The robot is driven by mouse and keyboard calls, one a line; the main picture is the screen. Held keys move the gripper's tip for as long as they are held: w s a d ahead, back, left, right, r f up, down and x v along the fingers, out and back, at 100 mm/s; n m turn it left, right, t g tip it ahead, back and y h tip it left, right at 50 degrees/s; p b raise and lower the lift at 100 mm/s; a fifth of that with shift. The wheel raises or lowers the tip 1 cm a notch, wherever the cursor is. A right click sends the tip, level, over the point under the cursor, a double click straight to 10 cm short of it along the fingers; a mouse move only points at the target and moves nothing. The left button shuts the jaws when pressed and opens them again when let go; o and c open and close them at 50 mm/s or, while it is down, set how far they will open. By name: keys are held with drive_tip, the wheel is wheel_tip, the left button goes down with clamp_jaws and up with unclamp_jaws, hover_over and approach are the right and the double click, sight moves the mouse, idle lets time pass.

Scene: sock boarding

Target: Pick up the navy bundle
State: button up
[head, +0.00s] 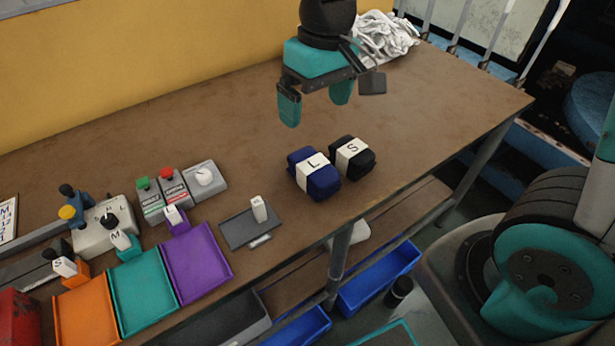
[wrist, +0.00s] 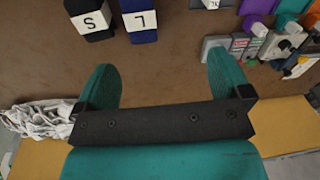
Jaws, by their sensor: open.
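The navy bundle (head: 315,176) lies on the brown table near its front edge, with a white band marked L around it. It also shows at the top of the wrist view (wrist: 141,24). A black bundle (head: 352,158) with a white band marked S sits close beside it on the right, and at the top left of the wrist view (wrist: 92,20). My gripper (head: 315,108) is open and empty above the table, behind the bundles in the head view. In the wrist view the teal fingers (wrist: 165,85) stand wide apart with nothing between them.
Orange (head: 84,312), teal (head: 143,284) and purple (head: 197,262) trays line the front left. A grey tray (head: 249,229) with a white tag block stands left of the bundles. Button boxes (head: 176,190) sit behind. White crumpled cloth (head: 385,36) lies at the back. The table right of the bundles is clear.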

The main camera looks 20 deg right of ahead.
drive_tip(key=m+h, duration=0.1)
hover_over(313, 164)
wheel_tip(313, 164, down, 4)
drive_tip(key=f, duration=0.1)
wheel_tip(313, 164, down, 10)
drive_tip(key=shift+w+a+r+b, duration=0.1)
drive_tip(key=shift+a+r+b, duration=0.1)
drive_tip(key=shift+b, duration=0.1)
drive_tip(key=f, duration=0.6)
drive_tip(key=shift+d+f, duration=0.25)
drive_tip(key=c, duration=1.1)
